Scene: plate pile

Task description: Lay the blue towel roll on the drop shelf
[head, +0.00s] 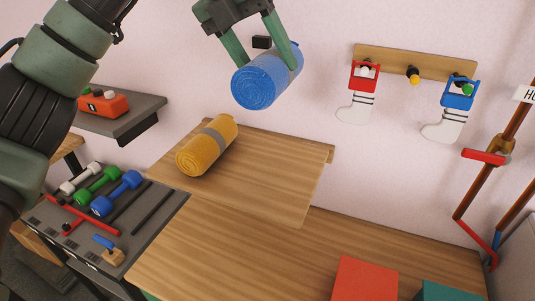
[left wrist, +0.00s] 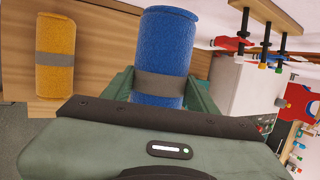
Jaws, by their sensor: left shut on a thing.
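The blue towel roll (head: 262,84) has a grey band and is held in the air by my left gripper (head: 262,48), whose fingers are shut across its banded middle. The roll also shows in the left wrist view (left wrist: 165,45) between the fingers. Below it is a raised wooden shelf (head: 265,185), which I take to be the drop shelf. A yellow towel roll (head: 208,146) with a grey band lies on its left part, and also shows in the left wrist view (left wrist: 55,60). The blue roll is apart from the shelf. My right gripper is not in view.
The shelf is bare right of the yellow roll. A grey bench (head: 165,217) with dumbbells stands at left, below a dark shelf (head: 140,119) with an orange box (head: 103,103). A peg rail (head: 415,61) with stockings hangs at right. A red block (head: 364,280) is at the front.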

